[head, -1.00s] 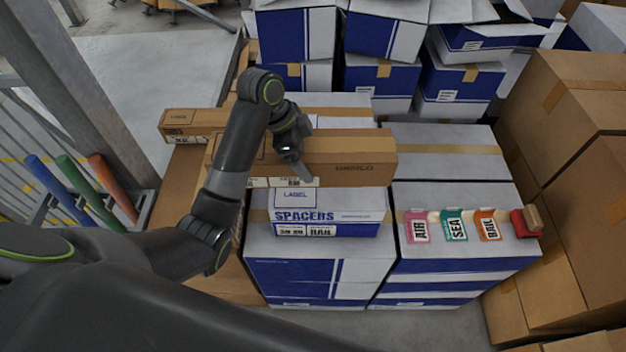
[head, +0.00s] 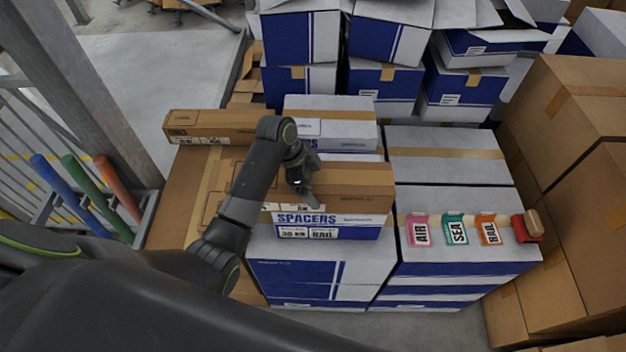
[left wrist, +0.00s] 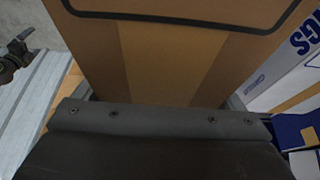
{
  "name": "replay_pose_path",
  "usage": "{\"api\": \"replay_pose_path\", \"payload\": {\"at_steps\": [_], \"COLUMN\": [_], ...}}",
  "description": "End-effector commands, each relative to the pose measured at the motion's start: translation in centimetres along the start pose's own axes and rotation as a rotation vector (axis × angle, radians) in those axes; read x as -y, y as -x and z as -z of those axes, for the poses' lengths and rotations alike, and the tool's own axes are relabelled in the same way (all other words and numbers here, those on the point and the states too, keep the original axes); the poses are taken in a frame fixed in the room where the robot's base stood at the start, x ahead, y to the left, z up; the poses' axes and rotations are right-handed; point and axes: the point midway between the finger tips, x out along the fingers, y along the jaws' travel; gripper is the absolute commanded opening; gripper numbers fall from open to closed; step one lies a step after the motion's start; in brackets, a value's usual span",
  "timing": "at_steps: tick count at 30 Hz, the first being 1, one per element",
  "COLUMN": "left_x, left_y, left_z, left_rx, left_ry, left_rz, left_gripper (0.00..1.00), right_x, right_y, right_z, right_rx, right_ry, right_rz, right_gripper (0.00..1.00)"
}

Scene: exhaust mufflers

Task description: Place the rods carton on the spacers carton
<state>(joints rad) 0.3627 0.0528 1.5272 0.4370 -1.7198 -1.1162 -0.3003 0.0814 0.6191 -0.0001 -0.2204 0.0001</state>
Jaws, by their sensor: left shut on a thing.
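The rods carton is a long brown box (head: 352,184) in the head view. My left gripper (head: 308,198) is shut on it near its middle. The white and blue spacers carton (head: 350,232) lies directly below it, its lettered front showing and its top mostly hidden by the long box. The long box looks level and very near or on the spacers carton; I cannot tell whether they touch. In the left wrist view the brown carton (left wrist: 180,50) fills the picture past my gripper's dark body. My right gripper is not in view.
White and blue cartons form the base, with pink, green and orange tags (head: 457,229) and a red item (head: 527,226) on the right one. Another white carton (head: 335,128) stands behind. A second long brown carton (head: 212,121) lies back left. Brown boxes (head: 575,150) crowd the right.

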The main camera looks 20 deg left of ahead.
Motion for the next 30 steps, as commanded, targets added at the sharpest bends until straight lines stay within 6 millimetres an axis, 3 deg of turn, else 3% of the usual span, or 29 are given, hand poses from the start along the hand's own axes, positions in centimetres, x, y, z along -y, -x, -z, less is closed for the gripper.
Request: {"api": "replay_pose_path", "payload": {"at_steps": [9,10,12,22,26,30], "left_x": [0.1,0.0,0.0,0.1,0.1,0.2], "left_y": [-0.1,-0.2,-0.1,0.6,2.4,5.5], "left_z": [0.1,-0.1,-0.1,-0.1,-0.1,-0.1], "left_rx": [-0.003,0.0,0.0,0.001,0.001,0.001], "left_ry": [-0.002,0.0,0.0,-0.001,-0.003,-0.003], "left_rz": [0.004,0.001,0.001,0.003,0.006,0.008], "left_gripper": [0.29,0.93,1.0,1.0,1.0,1.0], "right_x": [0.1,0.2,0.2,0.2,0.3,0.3], "right_y": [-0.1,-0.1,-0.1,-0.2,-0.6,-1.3], "right_z": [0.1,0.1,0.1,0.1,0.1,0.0], "right_rx": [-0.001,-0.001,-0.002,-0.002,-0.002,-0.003], "right_ry": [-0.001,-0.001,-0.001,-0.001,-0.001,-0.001], "right_rz": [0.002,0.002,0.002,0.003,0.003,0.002], "right_gripper": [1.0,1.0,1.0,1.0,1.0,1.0]}}
